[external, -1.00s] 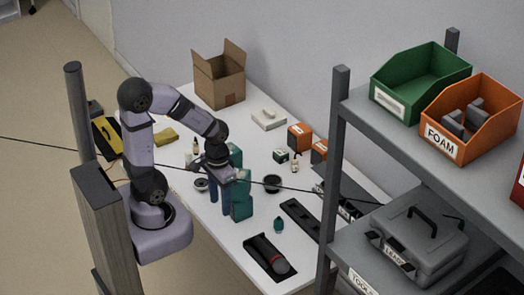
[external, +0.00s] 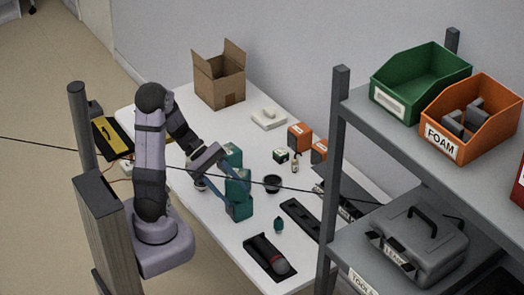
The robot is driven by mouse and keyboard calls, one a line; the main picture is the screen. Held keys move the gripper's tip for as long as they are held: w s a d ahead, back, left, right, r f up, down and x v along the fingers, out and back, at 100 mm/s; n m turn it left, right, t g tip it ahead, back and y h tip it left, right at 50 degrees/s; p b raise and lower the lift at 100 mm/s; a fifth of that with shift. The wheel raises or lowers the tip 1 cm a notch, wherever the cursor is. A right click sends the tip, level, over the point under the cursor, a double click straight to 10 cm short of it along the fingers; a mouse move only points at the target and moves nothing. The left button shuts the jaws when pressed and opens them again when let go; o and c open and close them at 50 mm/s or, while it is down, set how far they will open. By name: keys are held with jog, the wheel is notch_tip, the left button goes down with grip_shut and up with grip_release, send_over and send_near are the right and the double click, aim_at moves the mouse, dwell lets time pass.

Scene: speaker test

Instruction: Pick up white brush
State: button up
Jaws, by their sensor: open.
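A flat white object with a raised part (external: 268,118) lies on the table behind my gripper, near the cardboard box. It is too small to tell whether it is the white brush, and nothing else clearly looks like one. My gripper (external: 229,190) is open and tilted, its blue fingers pointing down and to the right. It is beside the teal blocks (external: 239,209) in the middle of the table. The fingers partly overlap the blocks in this view, and I cannot tell whether they touch. My gripper is well apart from the white object.
A cardboard box (external: 219,82) stands at the back of the white table. Orange boxes (external: 299,137), a dark round dish (external: 272,184) and black trays (external: 270,258) are to the right and front. A grey shelf (external: 340,180) with bins stands at the right. A dark cable crosses the view.

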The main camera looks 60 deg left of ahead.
jog(key=w+a+r+n+t+b, duration=0.1)
jog(key=w+a+r+n+t, duration=0.1)
jog(key=w+a+n+t, duration=0.3)
jog(key=w+a+r+t, duration=0.1)
jog(key=a+r+t, duration=0.15)
jog(key=a, duration=0.45)
jog(key=n+t+y+b, duration=0.5)
jog(key=n+t+y, duration=0.2)
jog(key=n+y, duration=0.35)
send_over(189, 160)
jog(key=s+d, duration=0.1)
jog(key=d, duration=0.4)
notch_tip(189, 160, down, 10)
jog(key=s+a+f+n+y+b, duration=0.1)
jog(key=f+n, duration=0.2)
jog(key=s+a+f+n+y+b, duration=0.2)
jog(key=f+n, duration=0.1)
jog(key=s+a+f+n+g+y+b, duration=0.1)
jog(key=s+f+n+y, duration=0.1)
jog(key=f+n, duration=0.1)
jog(key=shift+s+a+f+y+b, duration=0.1)
jog(key=shift+a+y+b, duration=0.1)
jog(key=shift+y+b, duration=0.1)
jog(key=shift+p+x, duration=0.6)
jog(key=shift+x, duration=3.15)
jog(key=shift+d+f, duration=0.1)
jog(key=shift+d, duration=0.05)
jog(key=shift+c, duration=0.2)
grip_shut()
